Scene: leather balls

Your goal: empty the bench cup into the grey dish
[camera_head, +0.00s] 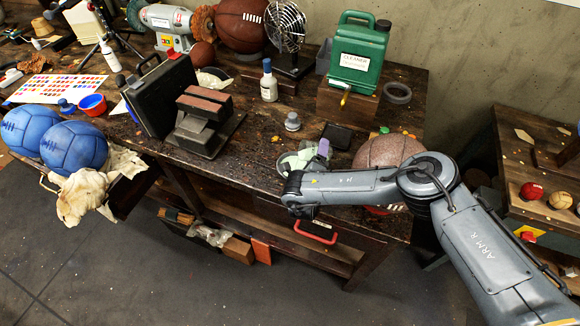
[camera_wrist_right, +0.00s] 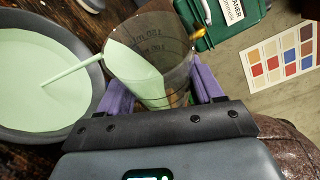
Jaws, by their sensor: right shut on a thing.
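The bench cup (camera_wrist_right: 150,50) is clear with printed marks. My right gripper (camera_wrist_right: 160,86) is shut on it, one purple finger on each side. The cup is tilted to the left in the right wrist view and holds pale green liquid low on its left side. A thin pale green stream runs from its lip into the grey dish (camera_wrist_right: 97,86). The dish holds a broad pool of the same liquid. In the head view the dish (camera_head: 284,161) stands near the bench's front edge, partly hidden by my right wrist. My left gripper is not in view.
A brown ball (camera_head: 385,150) sits right beside my right arm. A grey-capped jar (camera_head: 292,122), a white bottle (camera_head: 268,82) and a green cleaner can (camera_head: 357,60) stand behind. A vise (camera_head: 203,125) is to the left. Some bench is clear between vise and dish.

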